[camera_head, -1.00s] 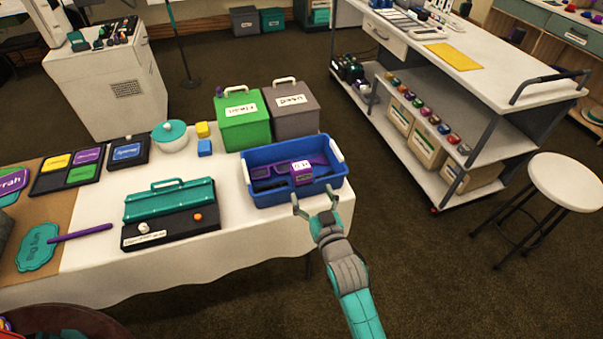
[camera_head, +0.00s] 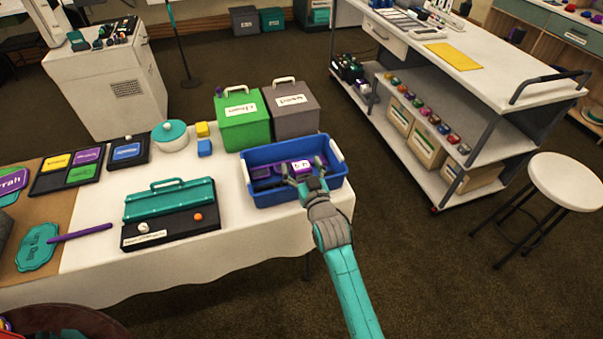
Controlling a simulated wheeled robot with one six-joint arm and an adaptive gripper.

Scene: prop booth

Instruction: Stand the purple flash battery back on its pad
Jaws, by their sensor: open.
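A purple block with a white label (camera_head: 301,164), apparently the flash battery, is in the blue bin (camera_head: 284,196) near the table's right end. My gripper (camera_head: 303,172) is open over the bin's front wall, with its fingers at the near side of the block. I cannot tell whether they touch it; they hide its lower part. A dark tray on the left (camera_head: 60,186) bears yellow, purple and green labelled pads; the purple pad (camera_head: 89,155) looks empty. A separate dark holder with a blue pad (camera_head: 126,151) is beside it.
Green (camera_head: 240,130) and grey (camera_head: 293,122) lidded boxes stand behind the bin. A teal-and-black case (camera_head: 170,213) lies left of it. A teal-lidded bowl (camera_head: 170,136) and small yellow and blue cubes stand behind the case. White tablecloth is clear between case and bin.

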